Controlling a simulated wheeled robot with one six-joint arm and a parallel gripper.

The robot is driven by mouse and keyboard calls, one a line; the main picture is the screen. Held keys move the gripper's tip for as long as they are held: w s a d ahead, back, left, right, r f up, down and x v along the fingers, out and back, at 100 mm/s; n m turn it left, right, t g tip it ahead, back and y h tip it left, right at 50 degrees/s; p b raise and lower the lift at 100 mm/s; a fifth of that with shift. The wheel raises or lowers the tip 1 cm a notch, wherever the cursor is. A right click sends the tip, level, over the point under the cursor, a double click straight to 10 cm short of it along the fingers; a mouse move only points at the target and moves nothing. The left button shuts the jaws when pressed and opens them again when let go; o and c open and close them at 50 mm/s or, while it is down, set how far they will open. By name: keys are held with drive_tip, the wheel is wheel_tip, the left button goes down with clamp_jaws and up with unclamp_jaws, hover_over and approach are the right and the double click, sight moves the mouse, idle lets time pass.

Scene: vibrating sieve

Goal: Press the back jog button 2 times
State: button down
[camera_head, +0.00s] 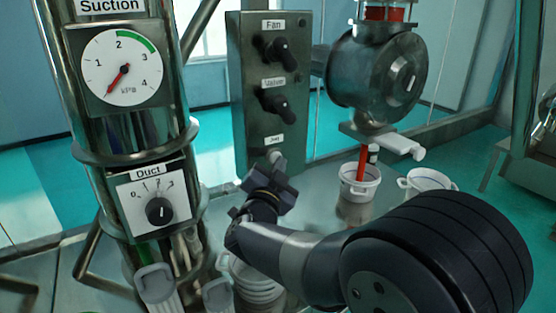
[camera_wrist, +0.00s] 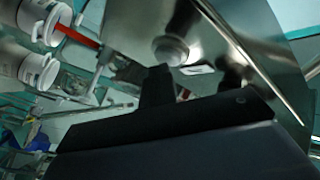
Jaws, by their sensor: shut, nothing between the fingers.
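A grey metal control panel (camera_head: 243,120) stands upright at the picture's centre in the head view. Its lowest label, small and blurred, seems to read "Jog" (camera_head: 270,142). My gripper (camera_head: 274,170) is just below that label in the head view and mostly hides the button there. In the wrist view, my gripper's dark fingers (camera_wrist: 157,82) are shut and empty, their tip close to the button. I cannot tell whether they touch it.
Above are the Valve knob (camera_head: 280,103) and Fan knob (camera_head: 280,52). A suction column (camera_head: 130,130) with gauge and Duct dial (camera_head: 158,210) stands left. White tubs (camera_head: 358,183) and a round metal valve body (camera_head: 375,75) are right. Stacked white tubs (camera_head: 255,285) sit below my arm.

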drive_tip(key=shift+s+d+b, duration=0.3)
drive_tip(key=shift+s+d, duration=0.2)
drive_tip(key=shift+s, duration=0.25)
drive_tip(key=s+d, duration=0.1)
drive_tip(key=s, duration=0.1)
drive_tip(key=s+d+b, duration=0.1)
drive_tip(key=s+d, duration=0.1)
idle(0.4)
drive_tip(key=shift+a, duration=0.15)
idle(0.5)
